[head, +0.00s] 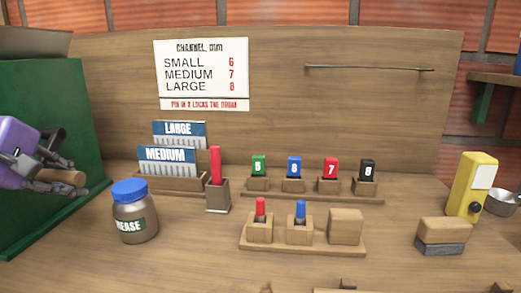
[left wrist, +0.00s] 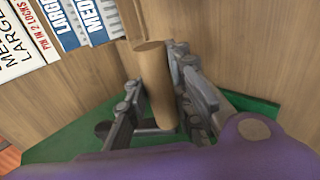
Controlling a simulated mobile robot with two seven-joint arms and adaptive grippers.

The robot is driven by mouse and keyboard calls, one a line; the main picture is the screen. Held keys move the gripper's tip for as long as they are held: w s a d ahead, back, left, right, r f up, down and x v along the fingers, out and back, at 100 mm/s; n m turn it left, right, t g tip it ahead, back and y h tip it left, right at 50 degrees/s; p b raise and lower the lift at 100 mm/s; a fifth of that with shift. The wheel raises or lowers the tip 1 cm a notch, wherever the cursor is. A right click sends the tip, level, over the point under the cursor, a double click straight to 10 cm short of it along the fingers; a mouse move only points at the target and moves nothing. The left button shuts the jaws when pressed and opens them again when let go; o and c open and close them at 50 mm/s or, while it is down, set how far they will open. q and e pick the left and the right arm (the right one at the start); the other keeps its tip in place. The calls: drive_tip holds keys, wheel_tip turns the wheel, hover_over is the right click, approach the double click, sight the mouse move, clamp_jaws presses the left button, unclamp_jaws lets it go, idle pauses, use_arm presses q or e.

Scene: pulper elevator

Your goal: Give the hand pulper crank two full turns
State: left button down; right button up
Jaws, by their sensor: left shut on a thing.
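My left gripper (head: 62,172) is at the left edge of the head view, beside a large green body (head: 45,125) that looks like part of the pulper. It is shut on a round wooden crank handle (head: 68,177), whose free end sticks out to the right. In the left wrist view the handle (left wrist: 153,75) lies between the two dark fingers of the gripper (left wrist: 158,105). My right gripper is not in view.
A grease jar (head: 133,222) with a blue lid stands just right of the left gripper. Behind are the LARGE and MEDIUM plates (head: 168,154) and a red-handled tool (head: 215,165). Racks of numbered pins (head: 310,195) fill the middle; a yellow device (head: 473,180) stands right.

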use_arm(q)
drive_tip(key=shift+w+f, duration=0.35)
drive_tip(key=shift+w, duration=0.05)
drive_tip(key=shift+r, duration=0.15)
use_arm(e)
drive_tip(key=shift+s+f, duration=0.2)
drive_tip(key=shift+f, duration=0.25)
use_arm(q)
drive_tip(key=shift+w, duration=0.15)
